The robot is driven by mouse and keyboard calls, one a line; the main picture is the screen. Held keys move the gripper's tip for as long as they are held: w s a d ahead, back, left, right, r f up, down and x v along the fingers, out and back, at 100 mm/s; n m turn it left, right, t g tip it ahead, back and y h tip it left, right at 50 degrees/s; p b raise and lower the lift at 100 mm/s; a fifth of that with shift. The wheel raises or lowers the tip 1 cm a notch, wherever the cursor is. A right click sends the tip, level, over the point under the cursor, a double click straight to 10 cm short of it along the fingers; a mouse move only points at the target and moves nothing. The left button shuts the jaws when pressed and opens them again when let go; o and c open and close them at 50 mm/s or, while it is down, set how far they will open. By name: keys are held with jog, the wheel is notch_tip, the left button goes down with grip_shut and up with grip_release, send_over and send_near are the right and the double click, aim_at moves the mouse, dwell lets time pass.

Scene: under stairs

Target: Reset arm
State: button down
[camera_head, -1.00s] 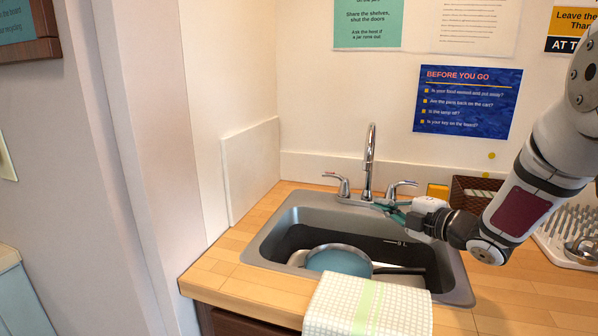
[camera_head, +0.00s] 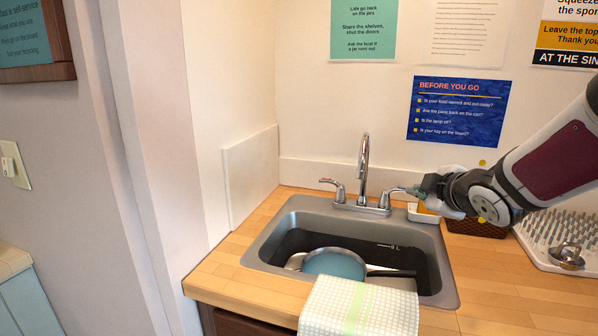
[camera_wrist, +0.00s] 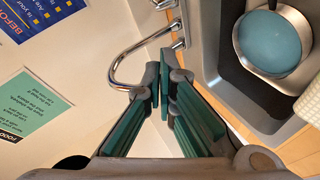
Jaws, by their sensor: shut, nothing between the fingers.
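My gripper (camera_head: 412,191) is at the right faucet handle (camera_head: 398,191), above the back right of the sink, in the head view. In the wrist view my gripper (camera_wrist: 163,75) shows its two green-padded fingers closed together at the tips with nothing between them. The chrome faucet (camera_head: 363,165) stands behind the sink; its curved spout (camera_wrist: 118,65) shows just left of the fingertips in the wrist view. I cannot tell whether the gripper touches the handle. My arm reaches in from the right edge.
The grey sink (camera_head: 262,250) holds a blue pan (camera_head: 335,264) and other dishes partly hidden. A checked towel (camera_head: 358,308) hangs over its front edge. A white dish (camera_head: 424,216), a dark basket (camera_head: 473,229) and a drying rack (camera_head: 548,232) stand to the right. The left counter is clear.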

jog(key=s+r+m+g+h+p, duration=0.35)
jog(key=s+m, duration=0.45)
jog(key=s, duration=1)
jog(key=s+a+m+g+y+p, duration=0.1)
jog(key=s+a+m+g, duration=0.1)
jog(key=s, duration=0.7)
jog(key=s+a+f+m+g+y+p, duration=0.1)
jog(key=s+a+m+g+y, duration=0.1)
jog(key=s, duration=0.8)
jog(key=shift+s+a+f+m+g, duration=0.15)
jog(key=shift+s+a+m+g, duration=0.15)
jog(key=shift+a+m+g, duration=0.7)
jog(key=shift+a+t, duration=0.2)
jog(key=shift+t, duration=0.05)
